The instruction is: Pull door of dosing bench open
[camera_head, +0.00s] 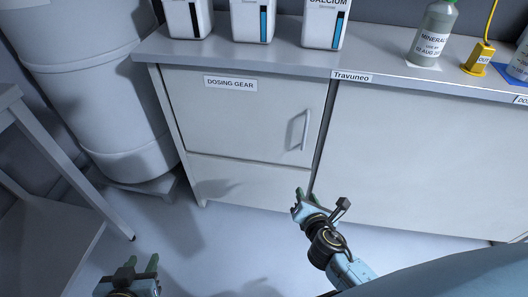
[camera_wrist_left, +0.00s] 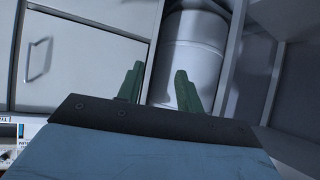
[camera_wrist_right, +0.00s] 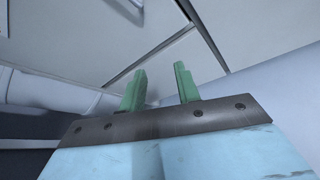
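The dosing bench door (camera_head: 235,113) is a pale panel under the label "DOSING GEAR" and looks shut. Its upright bar handle (camera_head: 305,130) is near the door's right edge. The door (camera_wrist_left: 90,50) and handle (camera_wrist_left: 40,60) also show at the left of the left wrist view. My right gripper (camera_head: 306,194) is open and empty, below the handle and apart from it; its spread fingers (camera_wrist_right: 159,78) show in the right wrist view. My left gripper (camera_head: 142,262) is low at the lower left, away from the door, with open, empty fingers (camera_wrist_left: 158,82).
White containers (camera_head: 252,20) and a mineral bottle (camera_head: 433,30) stand on the bench top (camera_head: 225,55). A large white drum (camera_head: 95,90) stands left of the bench, with a grey stand (camera_head: 60,150) at far left. The floor before the door is clear.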

